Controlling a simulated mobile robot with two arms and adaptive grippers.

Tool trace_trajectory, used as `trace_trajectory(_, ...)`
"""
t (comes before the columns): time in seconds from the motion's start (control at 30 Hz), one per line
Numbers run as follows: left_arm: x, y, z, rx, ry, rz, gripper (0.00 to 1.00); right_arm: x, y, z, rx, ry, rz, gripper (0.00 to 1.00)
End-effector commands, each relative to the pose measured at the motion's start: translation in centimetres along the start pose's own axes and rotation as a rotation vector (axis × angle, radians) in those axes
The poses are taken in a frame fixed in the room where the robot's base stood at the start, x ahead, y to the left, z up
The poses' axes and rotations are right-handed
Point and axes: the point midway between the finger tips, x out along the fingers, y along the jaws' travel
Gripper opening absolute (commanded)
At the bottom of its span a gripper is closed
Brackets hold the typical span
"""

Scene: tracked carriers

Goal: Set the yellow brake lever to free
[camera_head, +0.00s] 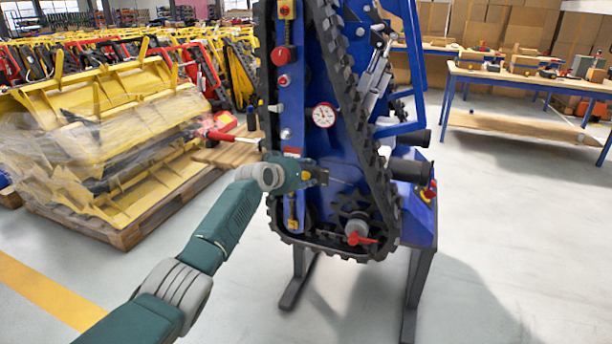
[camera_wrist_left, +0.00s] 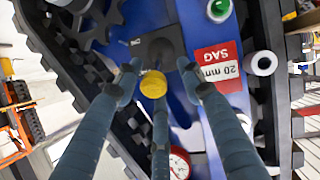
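The yellow brake lever shows in the left wrist view as a round yellow knob (camera_wrist_left: 153,84) in front of a dark grey mount on a blue panel. My left gripper (camera_wrist_left: 160,72) has its fingers spread around this knob, with gaps visible at both sides. In the head view my left gripper (camera_head: 316,176) is at the lower front of the blue tracked carrier (camera_head: 350,165), and a bit of yellow shows at its fingers. Most of the lever is hidden there, and its setting cannot be read. My right gripper is not in view.
A pressure gauge (camera_head: 323,115) and red knob (camera_head: 281,54) are above the gripper. A red valve handle (camera_head: 362,240) is below right. Black track (camera_head: 345,100) borders the panel. Yellow parts on a pallet (camera_head: 125,235) stand left.

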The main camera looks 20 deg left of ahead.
Motion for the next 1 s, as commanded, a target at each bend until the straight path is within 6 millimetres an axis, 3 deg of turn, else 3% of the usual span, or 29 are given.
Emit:
trace_trajectory(0.37,-1.0,-0.1,0.5,0.001,-0.007,0.001,0.39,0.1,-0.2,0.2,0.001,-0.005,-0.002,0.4)
trace_trajectory(1.0,-10.7,-0.1,0.2,0.001,-0.003,0.0,0.39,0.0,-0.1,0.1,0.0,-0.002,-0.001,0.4)
